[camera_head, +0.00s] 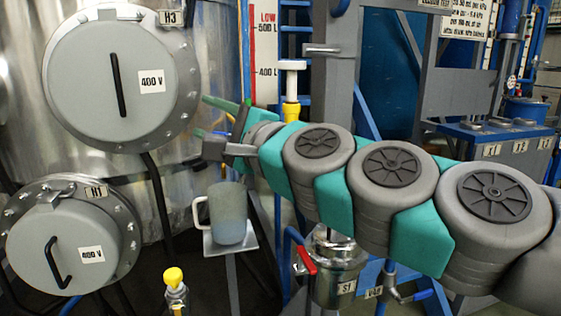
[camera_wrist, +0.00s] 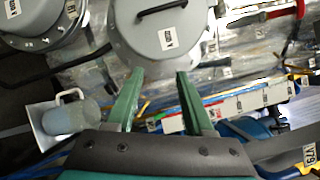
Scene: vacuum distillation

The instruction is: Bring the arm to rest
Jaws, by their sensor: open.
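My arm (camera_head: 390,190) stretches in from the right side of the head view, its grey joints and teal links lying roughly level across the scene. My gripper (camera_head: 203,116) points left towards the steel tank. In the wrist view my gripper (camera_wrist: 160,72) shows two green fingers spread apart with nothing between them. The upper round hatch marked 400 V (camera_head: 120,80) lies beyond the fingertips; whether there is contact is not shown, but a gap appears in the picture.
A grey mug (camera_head: 228,213) stands on a small light plate (camera_head: 212,248) below my gripper. A lower hatch marked H1 (camera_head: 65,240) is at left. A yellow-capped bottle (camera_head: 174,290) is at the bottom. A red-handled valve (camera_head: 306,260) and steel vessel (camera_head: 338,265) sit under my arm.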

